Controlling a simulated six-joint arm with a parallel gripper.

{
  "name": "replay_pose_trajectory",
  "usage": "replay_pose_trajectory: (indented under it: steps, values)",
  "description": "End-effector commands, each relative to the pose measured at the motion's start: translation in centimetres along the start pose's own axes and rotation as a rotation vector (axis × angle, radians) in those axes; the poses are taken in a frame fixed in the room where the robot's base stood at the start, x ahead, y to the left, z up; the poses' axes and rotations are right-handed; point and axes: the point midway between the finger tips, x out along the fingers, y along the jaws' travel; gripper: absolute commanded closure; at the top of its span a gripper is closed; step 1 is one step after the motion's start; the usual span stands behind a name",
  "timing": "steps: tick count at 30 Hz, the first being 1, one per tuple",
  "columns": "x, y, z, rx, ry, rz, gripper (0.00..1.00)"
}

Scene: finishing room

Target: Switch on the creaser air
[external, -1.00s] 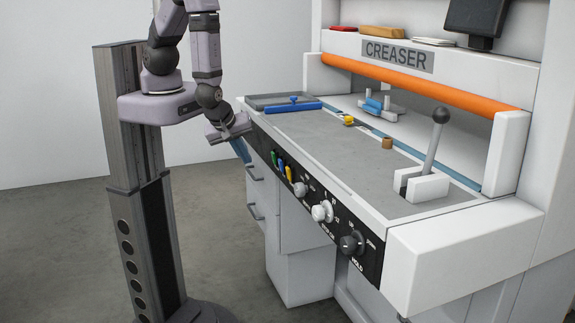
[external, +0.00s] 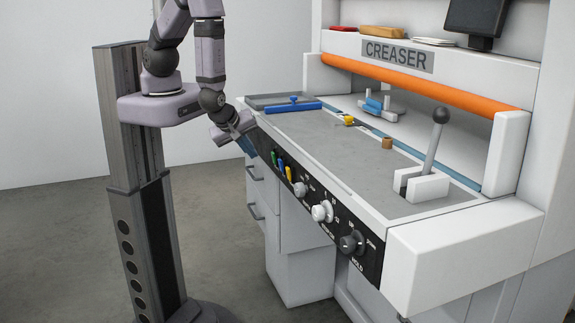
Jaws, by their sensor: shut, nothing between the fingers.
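The creaser (external: 396,56) is a white machine with a grey work table and an orange bar. Its black front panel (external: 375,262) carries three small levers, green, blue and yellow (external: 289,174), and several knobs: a small grey one (external: 300,190), a white one (external: 322,211) and a dark one (external: 351,243). The panel lettering is mostly too small to read; I cannot tell which control is the air. My gripper (external: 246,146) is shut and empty, at the left end of the panel, left of the coloured levers. Whether its tips touch the panel is unclear.
A blue-handled bar (external: 293,106) lies at the table's far left beside a dark tray (external: 272,97). A tall lever with a dark ball (external: 440,115) stands at the right. A yellow piece (external: 349,120) and a brown cylinder (external: 387,142) sit on the table. Floor in front is clear.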

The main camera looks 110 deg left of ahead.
Motion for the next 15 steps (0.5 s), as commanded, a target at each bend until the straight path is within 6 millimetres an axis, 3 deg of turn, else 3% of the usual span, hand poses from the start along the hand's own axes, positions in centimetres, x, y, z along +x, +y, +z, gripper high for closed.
replay_pose_trajectory:
  steps: [15]
  values:
    - [8.5,-0.2,-0.1,0.000,0.003,-0.007,1.00]
